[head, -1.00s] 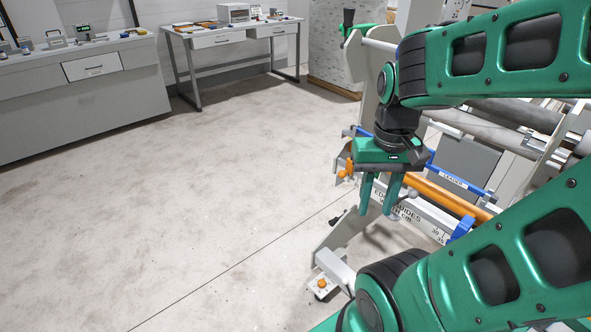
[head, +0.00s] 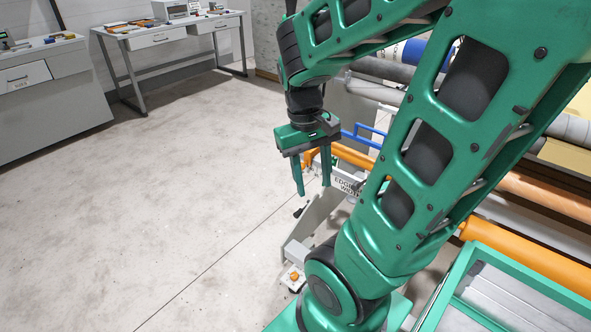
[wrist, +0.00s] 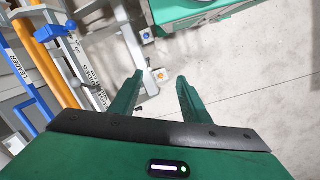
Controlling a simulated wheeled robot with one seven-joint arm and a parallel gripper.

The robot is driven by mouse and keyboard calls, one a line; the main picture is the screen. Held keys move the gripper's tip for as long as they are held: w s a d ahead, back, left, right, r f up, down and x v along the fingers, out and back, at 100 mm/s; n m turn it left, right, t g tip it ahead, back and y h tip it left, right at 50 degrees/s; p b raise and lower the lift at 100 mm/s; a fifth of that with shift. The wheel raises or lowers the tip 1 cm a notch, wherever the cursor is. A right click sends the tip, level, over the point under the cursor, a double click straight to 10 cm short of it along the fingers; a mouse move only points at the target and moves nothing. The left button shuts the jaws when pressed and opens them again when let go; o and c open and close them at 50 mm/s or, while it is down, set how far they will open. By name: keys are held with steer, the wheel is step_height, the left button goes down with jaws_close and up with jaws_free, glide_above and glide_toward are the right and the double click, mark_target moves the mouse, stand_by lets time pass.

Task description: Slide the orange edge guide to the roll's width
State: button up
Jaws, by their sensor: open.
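My gripper (head: 312,187) is open and empty, fingers pointing down, in front of the gantry's left end. In the wrist view its two fingers (wrist: 160,79) stand apart with floor between them. An orange piece (head: 312,157) shows just behind the gripper, at the end of an orange bar (head: 354,157); I cannot tell whether it is the edge guide. The plate lettered for the edge guides (head: 345,184) lies right of the fingers, partly hidden by my arm. In the wrist view, the lettered plate (wrist: 92,78) and orange bar (wrist: 27,45) are left of the fingers.
A blue rail piece (head: 365,134) sits above the bar. A grey frame foot with an orange button (head: 294,277) stands below the gripper. Grey rollers and a green-framed tray (head: 462,262) lie right, behind my arm. Open floor (head: 170,190) is left; a workbench (head: 165,38) stands behind.

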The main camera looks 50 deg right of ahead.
steer(key=w+d+f+n+g+h, duration=0.3)
steer(key=w+d+f, duration=0.2)
steer(key=w+f, duration=0.15)
steer(key=n+t+h, duration=0.2)
steer(key=n+h, duration=1.2)
steer(key=n, duration=0.2)
glide_toward(308, 158)
steer(key=d, duration=0.1)
steer(key=d+f, duration=0.2)
steer(key=d, duration=0.1)
steer(key=shift+s, duration=0.25)
steer(key=shift+c, duration=0.6)
